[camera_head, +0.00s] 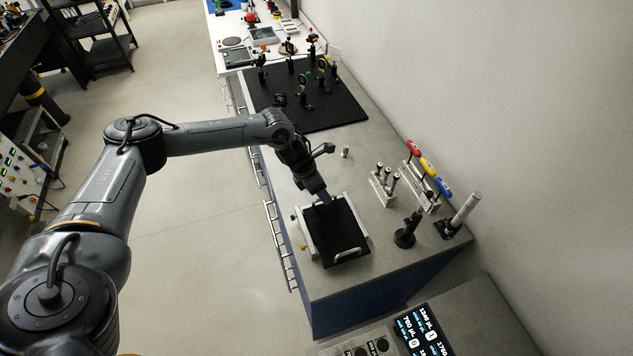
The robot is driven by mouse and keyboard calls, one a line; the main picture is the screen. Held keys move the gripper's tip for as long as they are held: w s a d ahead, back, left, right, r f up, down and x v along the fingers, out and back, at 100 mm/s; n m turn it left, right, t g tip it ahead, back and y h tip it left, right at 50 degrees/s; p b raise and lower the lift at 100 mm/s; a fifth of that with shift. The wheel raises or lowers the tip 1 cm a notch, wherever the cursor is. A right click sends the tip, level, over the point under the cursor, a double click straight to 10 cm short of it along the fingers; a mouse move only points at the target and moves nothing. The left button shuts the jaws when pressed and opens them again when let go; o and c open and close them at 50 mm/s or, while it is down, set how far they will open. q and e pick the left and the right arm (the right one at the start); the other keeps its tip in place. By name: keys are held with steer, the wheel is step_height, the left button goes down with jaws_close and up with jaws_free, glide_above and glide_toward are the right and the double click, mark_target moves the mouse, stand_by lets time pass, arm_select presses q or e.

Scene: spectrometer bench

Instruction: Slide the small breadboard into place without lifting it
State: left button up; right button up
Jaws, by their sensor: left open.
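The small breadboard (335,228) is a black plate lying flat on the grey bench top, near the bench's front edge. It lies between light side rails, with a silver handle (348,254) at its near end. My left gripper (324,199) points down at the far end of the breadboard and is open. I cannot tell whether its fingers touch the board. My right gripper is not in view.
A large black breadboard (343,112) with several optics mounts lies farther back. To the right stand a post rack (383,188), colored-handled tools (427,166), a dark stand (405,237) and a tilted silver cylinder (465,211). A small post (345,152) stands behind the gripper.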

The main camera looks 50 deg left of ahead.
arm_select(q)
steer(key=shift+x, duration=1.85)
jaws_close()
